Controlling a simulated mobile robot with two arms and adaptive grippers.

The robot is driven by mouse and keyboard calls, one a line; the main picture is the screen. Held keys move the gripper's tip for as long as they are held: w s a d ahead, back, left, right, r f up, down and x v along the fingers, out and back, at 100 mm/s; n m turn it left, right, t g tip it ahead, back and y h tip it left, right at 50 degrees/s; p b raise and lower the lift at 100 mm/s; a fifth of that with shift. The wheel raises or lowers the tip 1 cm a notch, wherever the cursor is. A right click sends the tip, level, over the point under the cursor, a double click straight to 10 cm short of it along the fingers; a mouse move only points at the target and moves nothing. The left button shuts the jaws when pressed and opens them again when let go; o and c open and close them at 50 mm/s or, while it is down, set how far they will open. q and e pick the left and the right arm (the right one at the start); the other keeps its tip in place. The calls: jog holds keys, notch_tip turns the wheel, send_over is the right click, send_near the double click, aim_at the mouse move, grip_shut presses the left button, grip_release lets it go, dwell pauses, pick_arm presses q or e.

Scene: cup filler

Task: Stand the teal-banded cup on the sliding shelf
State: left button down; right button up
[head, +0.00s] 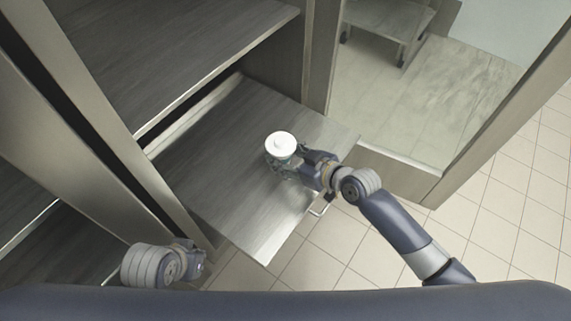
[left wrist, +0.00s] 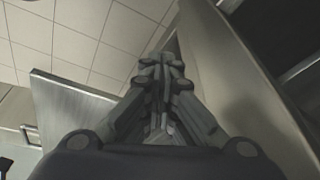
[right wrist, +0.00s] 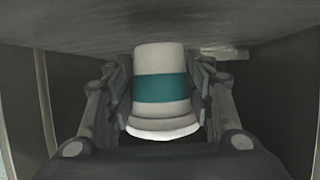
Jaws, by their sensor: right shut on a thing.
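The teal-banded cup (right wrist: 162,88) is white with a teal band and a white lid (head: 281,143). My right gripper (head: 285,165) is shut on its sides, with one finger on each side in the right wrist view (right wrist: 160,95). The cup is upright over the pulled-out sliding shelf (head: 215,165). Its narrow base is at or very near the shelf surface (right wrist: 90,35); I cannot tell whether it touches. My left gripper (head: 199,260) is low at the left, apart from the shelf. Its empty fingers are close together in the left wrist view (left wrist: 161,65).
A fixed upper shelf (head: 170,50) is above and behind the sliding shelf. A metal handle (head: 322,204) is at the sliding shelf's front edge. A cabinet post (head: 321,55) stands behind it. Tiled floor (head: 500,215) is clear on the right.

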jog(key=shift+w+f, duration=0.15)
jog(key=shift+f, duration=0.1)
pick_arm(q)
jog(key=shift+b+v, duration=0.7)
jog(key=shift+v, duration=0.05)
pick_arm(e)
jog(key=shift+f, duration=1.5)
pick_arm(q)
jog(key=shift+s+a, duration=0.1)
jog(key=shift+s, duration=0.1)
pick_arm(e)
jog(key=shift+f, duration=0.1)
jog(key=shift+f, duration=0.15)
jog(key=o, duration=1.5)
pick_arm(q)
jog(key=shift+f, duration=0.1)
